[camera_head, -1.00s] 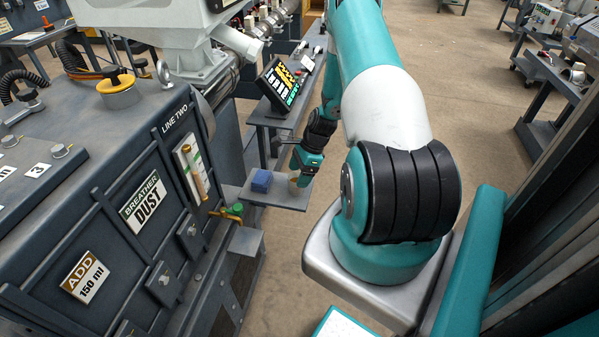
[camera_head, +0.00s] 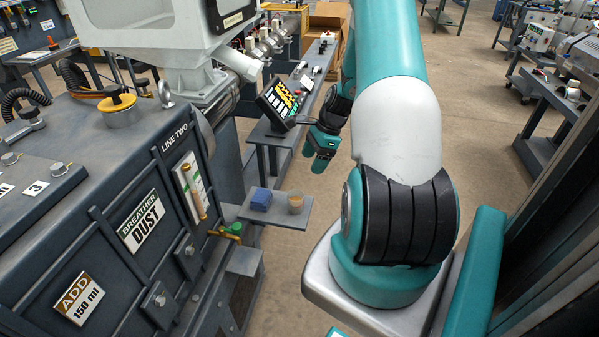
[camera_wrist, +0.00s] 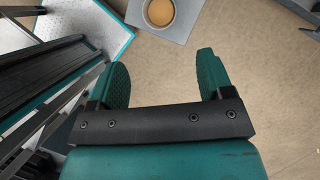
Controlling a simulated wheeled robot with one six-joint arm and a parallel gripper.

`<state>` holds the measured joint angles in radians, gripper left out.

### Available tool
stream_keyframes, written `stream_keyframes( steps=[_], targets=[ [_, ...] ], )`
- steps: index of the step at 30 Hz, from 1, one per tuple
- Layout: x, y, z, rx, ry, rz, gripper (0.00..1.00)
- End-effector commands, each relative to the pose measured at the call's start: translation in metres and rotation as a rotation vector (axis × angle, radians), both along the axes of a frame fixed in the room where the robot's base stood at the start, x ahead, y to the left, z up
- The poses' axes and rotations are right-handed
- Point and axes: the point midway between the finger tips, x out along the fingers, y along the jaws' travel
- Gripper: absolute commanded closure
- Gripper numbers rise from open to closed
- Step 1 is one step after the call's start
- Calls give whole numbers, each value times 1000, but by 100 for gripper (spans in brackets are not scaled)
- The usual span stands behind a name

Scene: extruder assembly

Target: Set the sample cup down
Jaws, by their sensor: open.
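The sample cup (camera_head: 295,202) stands upright on a small grey shelf (camera_head: 276,214), to the right of a blue block (camera_head: 261,199). It looks clear with tan contents. In the wrist view the cup (camera_wrist: 159,12) shows from above near the top edge, on the grey shelf (camera_wrist: 186,32). My gripper (camera_head: 320,163) is above and to the right of the cup, apart from it. In the wrist view its two fingers (camera_wrist: 164,75) are spread, with only floor visible between them.
The grey machine (camera_head: 110,210) with a yellow-ringed cap and a green-handled valve (camera_head: 235,229) stands left of the shelf. A tilted display panel (camera_head: 281,101) sits on a bench behind. Open floor (camera_head: 420,140) lies to the right.

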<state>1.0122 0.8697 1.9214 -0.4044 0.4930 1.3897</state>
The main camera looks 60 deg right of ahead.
Motion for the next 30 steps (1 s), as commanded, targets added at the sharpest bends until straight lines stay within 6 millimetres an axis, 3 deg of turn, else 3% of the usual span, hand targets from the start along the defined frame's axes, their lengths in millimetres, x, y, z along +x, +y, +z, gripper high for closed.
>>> stream_keyframes(
  steps=[5, 8, 11, 14, 16, 18, 22, 25, 27, 30],
  targets=[
    [1, 1, 5, -1, -3, 10, 26],
    [15, 18, 22, -23, -29, 113, 26],
    [43, 66, 62, -74, -96, 372, 26],
    [65, 146, 116, -138, -206, 770, 26],
    [64, 212, 152, -178, -299, 1085, 26],
    [48, 274, 184, -211, -398, 1396, 26],
    [-8, 365, 226, -257, -594, 1933, 26],
    [-56, 407, 244, -274, -732, 2261, 26],
    [-84, 423, 250, -279, -810, 2429, 26],
    [-109, 434, 255, -283, -885, 2582, 26]
  ],
)
